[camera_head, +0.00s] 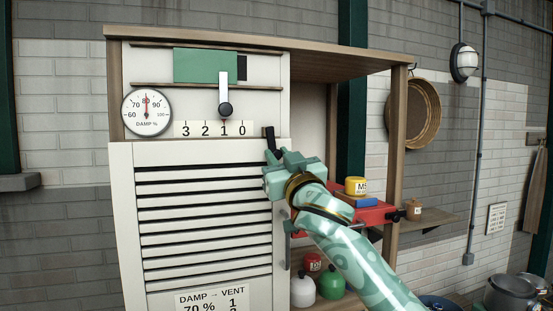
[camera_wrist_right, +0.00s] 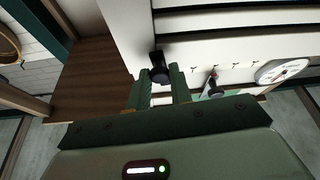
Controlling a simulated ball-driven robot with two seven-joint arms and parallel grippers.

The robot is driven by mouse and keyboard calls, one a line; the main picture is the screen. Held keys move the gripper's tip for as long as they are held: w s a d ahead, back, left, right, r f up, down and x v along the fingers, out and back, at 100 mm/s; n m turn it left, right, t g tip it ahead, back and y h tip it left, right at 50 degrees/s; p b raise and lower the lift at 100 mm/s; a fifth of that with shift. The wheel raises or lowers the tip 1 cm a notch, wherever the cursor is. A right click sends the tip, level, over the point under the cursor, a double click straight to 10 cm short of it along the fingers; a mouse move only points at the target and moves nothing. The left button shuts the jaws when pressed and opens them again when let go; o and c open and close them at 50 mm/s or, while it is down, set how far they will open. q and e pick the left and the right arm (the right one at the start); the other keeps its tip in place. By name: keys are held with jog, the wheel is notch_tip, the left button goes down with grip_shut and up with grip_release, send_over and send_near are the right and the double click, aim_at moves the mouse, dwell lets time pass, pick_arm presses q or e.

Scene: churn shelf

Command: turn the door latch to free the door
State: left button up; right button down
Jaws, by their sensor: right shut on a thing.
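The white slatted door (camera_head: 125,215) fills the lower front of the wooden cabinet in the head view. The black door latch (camera_head: 269,135) is at the door's upper right corner, and its visible end points up. My right gripper (camera_head: 276,156) is shut on the latch and hides its lower part in the head view. In the right wrist view the black latch knob (camera_wrist_right: 159,70) sits between the two fingers of the right gripper (camera_wrist_right: 160,86). The door looks closed in the head view. My left gripper is in neither view.
Above the door are a damp dial (camera_head: 147,112), a black slider knob (camera_head: 225,109) and a number scale (camera_head: 212,129). Right of my gripper, a red shelf (camera_head: 376,213) holds a yellow tin (camera_head: 355,186). A white jar (camera_head: 303,291) and a green jar (camera_head: 331,284) stand below.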

aim_at(281, 140)
jog(key=n, duration=0.1)
jog(key=d+n+g+y, duration=0.1)
jog(key=n, duration=0.1)
jog(key=n+y, duration=0.1)
jog(key=n, duration=0.1)
jog(key=shift+w+d+r+g, duration=0.25)
jog(key=shift+d+r+g, duration=0.05)
jog(key=shift+d+r, duration=0.05)
jog(key=n, duration=0.2)
jog(key=d+r+n+g+y, duration=0.1)
jog(key=n, duration=0.1)
jog(key=n+g+y, duration=0.1)
jog(key=n, duration=0.1)
jog(key=shift+w+d+r, duration=0.2)
jog(key=shift+w+d, duration=0.1)
jog(key=shift+w+d+r+n+g, duration=0.15)
jog(key=shift+r+n+g, duration=0.45)
jog(key=shift+n, duration=0.85)
jog(key=shift+s+d+r+n+g, duration=0.15)
jog(key=shift+r+n+g, duration=0.4)
jog(key=shift+n, duration=0.95)
jog(key=shift+w+d+r+n+g, duration=0.15)
jog(key=shift+r+n+g, duration=0.45)
jog(key=shift+n, duration=0.85)
jog(key=shift+f, duration=0.2)
jog(key=c, duration=1.3)
grip_release()
jog(key=shift+a, duration=0.1)
